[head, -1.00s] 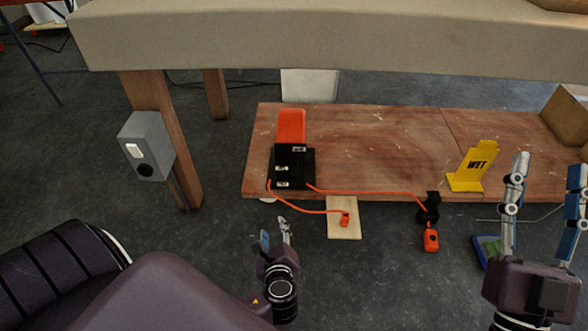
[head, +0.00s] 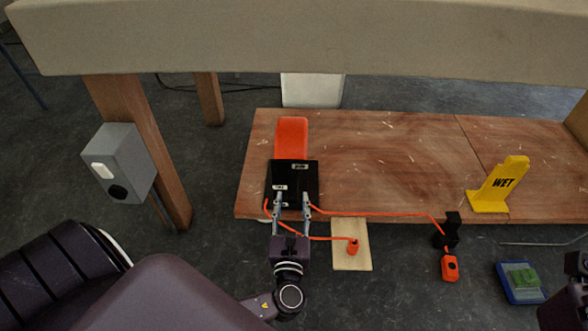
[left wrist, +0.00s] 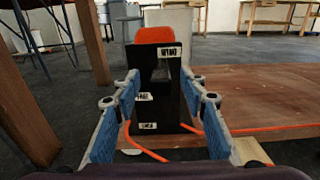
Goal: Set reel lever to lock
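The cord reel is an orange drum (head: 291,135) behind a black panel (head: 294,170) with small white labels, at the left end of the low wooden platform. In the left wrist view the black panel (left wrist: 170,108) fills the middle, with a label near its top and two lower down. A dark piece (left wrist: 161,72) in the panel's upper part may be the lever; black on black, its setting is unclear. My left gripper (head: 292,199) is open in front of the panel, fingers apart with nothing between them. My right gripper (head: 574,268) is cut off at the right edge.
Orange cords run from the reel to an orange plug (head: 352,247) by a pale board (head: 351,262) and to an orange connector (head: 450,268). A yellow WET sign (head: 500,186) stands on the platform (head: 400,165). A bench beam (head: 300,40) crosses above; a grey switch box (head: 122,160) is at left.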

